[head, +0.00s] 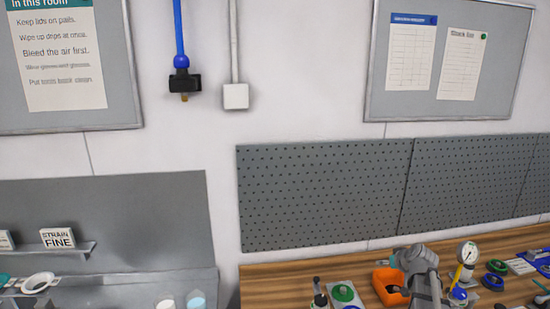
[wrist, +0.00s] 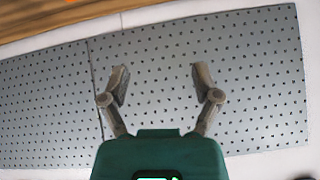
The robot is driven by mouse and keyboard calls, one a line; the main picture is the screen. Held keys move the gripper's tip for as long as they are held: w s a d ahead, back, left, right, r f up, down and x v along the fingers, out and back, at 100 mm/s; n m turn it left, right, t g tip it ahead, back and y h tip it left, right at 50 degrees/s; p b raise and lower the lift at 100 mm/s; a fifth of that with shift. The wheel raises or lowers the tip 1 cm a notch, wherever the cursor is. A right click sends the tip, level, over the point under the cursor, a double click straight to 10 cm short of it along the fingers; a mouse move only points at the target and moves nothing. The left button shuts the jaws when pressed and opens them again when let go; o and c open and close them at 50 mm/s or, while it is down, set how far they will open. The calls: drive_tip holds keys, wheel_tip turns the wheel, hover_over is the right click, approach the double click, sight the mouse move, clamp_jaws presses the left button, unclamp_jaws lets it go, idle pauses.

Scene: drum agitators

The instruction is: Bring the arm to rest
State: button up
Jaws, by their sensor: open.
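My gripper (wrist: 160,85) is open and empty in the wrist view, its two grey fingers spread apart in front of the grey pegboard (wrist: 240,60). Nothing shows between the fingers. The fingers cannot be made out clearly in the head view.
The wooden bench (head: 262,283) holds an orange bin (head: 384,283), a pressure gauge (head: 467,252), green and blue round parts, and a green-topped piece (head: 343,292). A grey station with a "STRAIN FINE" sign (head: 58,239) stands at left. Pegboard (head: 325,195) backs the bench.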

drive_tip(key=s+a+f+g+h+b, duration=0.1)
drive_tip(key=s+a+f+g, duration=0.25)
drive_tip(key=s+a, duration=0.65)
drive_tip(key=s+a+f+g+h, duration=0.1)
drive_tip(key=s+a+f+g, duration=0.3)
drive_tip(key=s+a, duration=0.7)
drive_tip(key=shift+g, duration=0.75)
drive_tip(key=f+b, duration=1.2)
drive_tip(key=b, duration=0.1)
drive_tip(key=f+b, duration=0.6)
drive_tip(key=shift+s+a+f+b, duration=0.1)
drive_tip(key=shift+a+f+b, duration=0.2)
drive_tip(key=shift+a+f, duration=0.1)
drive_tip(key=shift+s+f+b, duration=0.15)
drive_tip(key=shift+f+b, duration=0.5)
drive_tip(key=shift+b, duration=0.1)
